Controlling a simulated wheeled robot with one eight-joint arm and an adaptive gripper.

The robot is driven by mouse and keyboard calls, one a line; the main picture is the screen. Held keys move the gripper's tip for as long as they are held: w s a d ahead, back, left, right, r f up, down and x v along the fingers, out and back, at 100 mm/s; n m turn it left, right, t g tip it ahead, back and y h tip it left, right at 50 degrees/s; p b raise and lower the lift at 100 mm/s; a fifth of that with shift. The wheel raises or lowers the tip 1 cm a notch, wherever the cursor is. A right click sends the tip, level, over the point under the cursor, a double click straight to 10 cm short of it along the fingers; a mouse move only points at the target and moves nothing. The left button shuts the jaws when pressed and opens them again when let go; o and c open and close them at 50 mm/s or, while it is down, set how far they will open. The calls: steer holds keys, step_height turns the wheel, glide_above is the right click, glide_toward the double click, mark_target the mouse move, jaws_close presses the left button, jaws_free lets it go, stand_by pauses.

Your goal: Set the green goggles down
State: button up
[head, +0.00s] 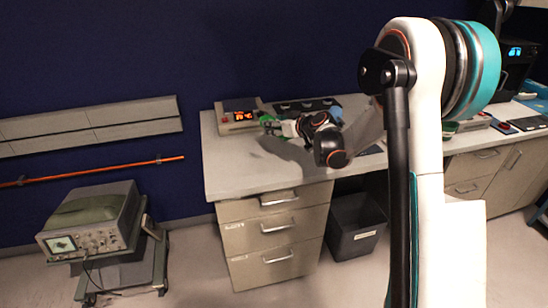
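The green goggles (267,118) show as a small green shape at the tip of my gripper (275,126), above the left part of the desk. My gripper points left and appears shut on them. The fingers are small in this view, and the goggles are partly hidden by the gripper. A dark shadow lies on the desk top (232,172) below, so the gripper and goggles seem to be raised off the surface.
A beige device with an orange display (238,117) stands just behind the gripper. A dark panel with round tops (305,105) lies at the back. The desk's front left is clear. A bin (355,228) stands below; an oscilloscope on a cart (90,228) is at left.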

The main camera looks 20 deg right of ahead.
mark_target(276, 161)
step_height(276, 161, down, 13)
steer(key=b, duration=0.3)
steer(key=shift+r, duration=0.2)
steer(key=o, duration=0.6)
steer(key=shift+f+b, duration=0.2)
steer(key=shift+b, duration=0.15)
steer(key=o, duration=0.5)
steer(key=shift+c, duration=0.2)
steer(key=shift+r, duration=0.1)
